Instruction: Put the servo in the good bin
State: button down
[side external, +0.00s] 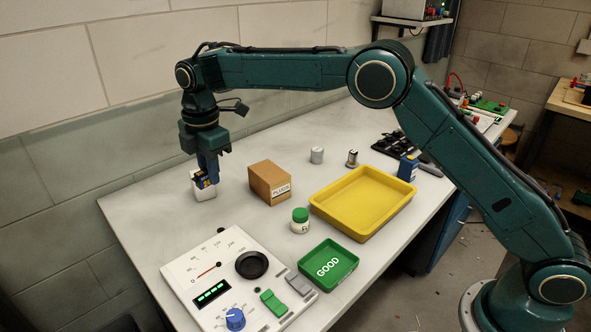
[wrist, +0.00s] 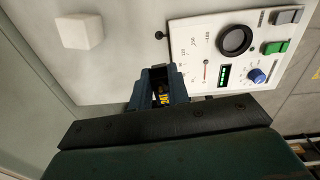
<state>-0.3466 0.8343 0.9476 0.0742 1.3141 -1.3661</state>
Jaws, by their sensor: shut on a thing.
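The good bin (side external: 328,265) is a small green tray marked GOOD at the bench's front edge, to the right of the meter panel. It looks empty. My gripper is well to the left of it and farther back.
A white block (side external: 203,192) stands close by the servo in the side view; the wrist view shows the block (wrist: 79,31) apart. A cardboard box (side external: 268,184), a green-lidded jar (side external: 300,221), an empty yellow tray (side external: 361,203) and a meter panel (side external: 195,268) also stand on the bench.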

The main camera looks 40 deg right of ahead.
jog(key=s+d+r, duration=0.5)
jog(key=s+d, duration=0.2)
jog(key=s, duration=0.5)
send_over(332, 264)
jog(key=shift+m+g, duration=0.3)
jog(key=shift+m, duration=0.1)
notch_tip(332, 264, down, 16)
jog(key=shift+r, duration=0.1)
jog(key=shift+f, duration=1.9)
jog(key=shift+f, duration=0.15)
jog(key=c, duration=1.3)
grip_release()
jog(key=shift+r, duration=0.2)
